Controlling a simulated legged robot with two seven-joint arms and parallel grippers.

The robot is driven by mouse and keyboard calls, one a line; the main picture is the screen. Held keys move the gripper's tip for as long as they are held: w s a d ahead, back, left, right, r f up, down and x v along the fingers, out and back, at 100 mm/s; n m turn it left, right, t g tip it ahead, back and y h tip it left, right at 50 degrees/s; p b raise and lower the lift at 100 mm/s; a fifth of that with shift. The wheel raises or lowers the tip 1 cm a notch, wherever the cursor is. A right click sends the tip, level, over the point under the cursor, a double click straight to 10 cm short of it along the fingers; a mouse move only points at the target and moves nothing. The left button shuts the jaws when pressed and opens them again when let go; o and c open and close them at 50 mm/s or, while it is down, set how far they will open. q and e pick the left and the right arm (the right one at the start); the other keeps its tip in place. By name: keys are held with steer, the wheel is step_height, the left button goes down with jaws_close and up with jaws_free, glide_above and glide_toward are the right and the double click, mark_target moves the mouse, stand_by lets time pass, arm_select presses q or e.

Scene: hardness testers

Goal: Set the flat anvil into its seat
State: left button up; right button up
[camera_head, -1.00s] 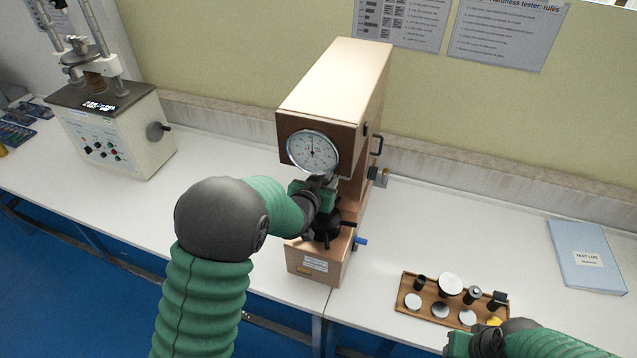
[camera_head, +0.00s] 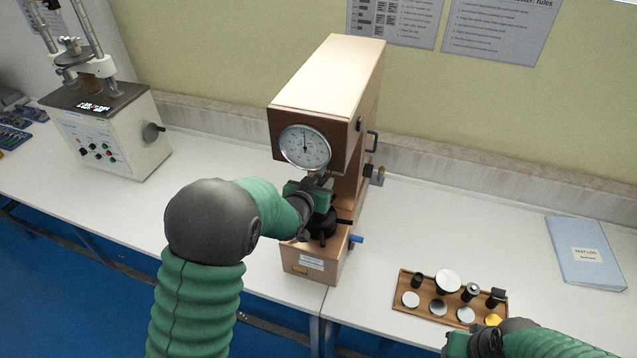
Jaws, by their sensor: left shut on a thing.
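The hardness tester (camera_head: 332,85) is a tall wood-coloured body with a round dial (camera_head: 304,147) on its front. Below the dial is a black spindle part with handles (camera_head: 322,224), where the anvil seat lies; the seat itself is hidden. My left gripper (camera_head: 318,187) is in the gap under the dial, just above this black part. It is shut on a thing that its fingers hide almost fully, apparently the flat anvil. Contact with the seat cannot be made out. My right gripper (camera_head: 470,342) is at the bottom edge, in front of the tray; its jaws are unclear.
A wooden tray (camera_head: 402,279) with several black and silver posts and pale discs stands right of the tester. A blue test log (camera_head: 585,252) lies at the far right. Another testing machine (camera_head: 115,135) stands at the left.

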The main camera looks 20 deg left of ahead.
arm_select(q)
steer(key=shift+s+d+f, duration=0.1)
steer(key=shift+d+f, duration=0.05)
steer(key=o, duration=1.3)
steer(key=shift+a, duration=0.25)
steer(key=shift+o, duration=0.3)
steer(key=shift+d, duration=0.1)
steer(key=shift+d, duration=0.1)
steer(key=shift+c, duration=0.4)
steer(key=shift+c, duration=0.8)
steer(key=shift+a, duration=0.2)
steer(key=s, duration=0.7)
steer(key=shift+r, duration=0.25)
